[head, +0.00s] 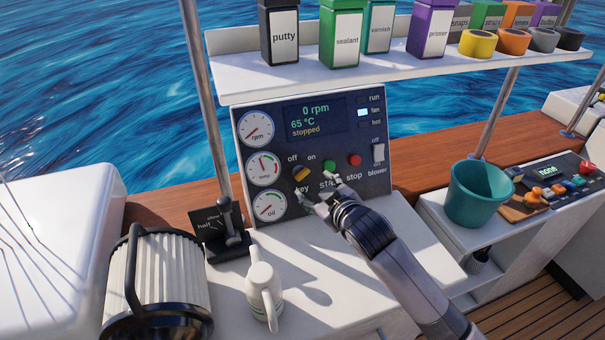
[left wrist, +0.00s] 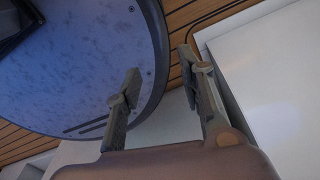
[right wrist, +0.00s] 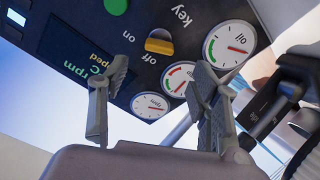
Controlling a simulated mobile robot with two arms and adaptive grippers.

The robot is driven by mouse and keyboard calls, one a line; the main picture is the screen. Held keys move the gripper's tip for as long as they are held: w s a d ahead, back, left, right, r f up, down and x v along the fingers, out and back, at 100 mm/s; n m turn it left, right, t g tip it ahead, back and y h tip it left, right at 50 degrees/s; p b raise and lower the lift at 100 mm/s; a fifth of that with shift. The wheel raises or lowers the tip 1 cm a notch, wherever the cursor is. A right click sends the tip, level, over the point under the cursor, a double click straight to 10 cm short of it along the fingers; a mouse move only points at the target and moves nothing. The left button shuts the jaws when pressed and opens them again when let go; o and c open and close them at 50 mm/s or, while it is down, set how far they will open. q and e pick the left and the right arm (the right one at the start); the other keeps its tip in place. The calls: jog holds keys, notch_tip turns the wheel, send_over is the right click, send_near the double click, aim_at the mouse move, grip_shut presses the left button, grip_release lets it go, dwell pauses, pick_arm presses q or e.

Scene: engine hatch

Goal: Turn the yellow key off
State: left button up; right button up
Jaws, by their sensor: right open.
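The yellow key (head: 301,174) is on the dark engine panel (head: 350,184), between the oil gauge and the green start button. Its bar tilts up to the right, toward the "on" label. In the right wrist view the key (right wrist: 159,43) shows upside down, with its bar lined up with "on". My right gripper (head: 314,185) is open and empty in front of the panel, its fingers just below and right of the key and apart from it. In the right wrist view the gripper (right wrist: 155,80) shows a wide gap. My left gripper (left wrist: 158,62) is open and empty, away from the panel.
The green start button (head: 329,166), red stop button (head: 354,159) and blower switch (head: 378,153) are right of the key. The display (head: 315,118) reads 0 rpm, stopped.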

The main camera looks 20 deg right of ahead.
aim_at(304, 177)
jog(key=x, duration=0.5)
jog(key=shift+w, duration=0.35)
jog(key=x, duration=0.3)
jog(key=shift+w+f, duration=0.15)
jog(key=shift+f, duration=0.05)
jog(key=shift+w+a+f, duration=0.1)
jog(key=shift+w+f, duration=0.05)
jog(key=shift+w, duration=0.2)
pick_arm(q)
jog(key=shift+w+r, duration=0.15)
jog(key=shift+w, duration=0.45)
jog(key=shift+w+r, duration=0.15)
jog(key=shift+w, duration=0.45)
pick_arm(e)
jog(key=shift+c, duration=0.4)
jog(key=c, duration=0.7)
pick_arm(q)
jog(key=shift+w+d+r, duration=0.1)
jog(key=shift+w, duration=0.25)
pick_arm(e)
jog(key=c, duration=0.4)
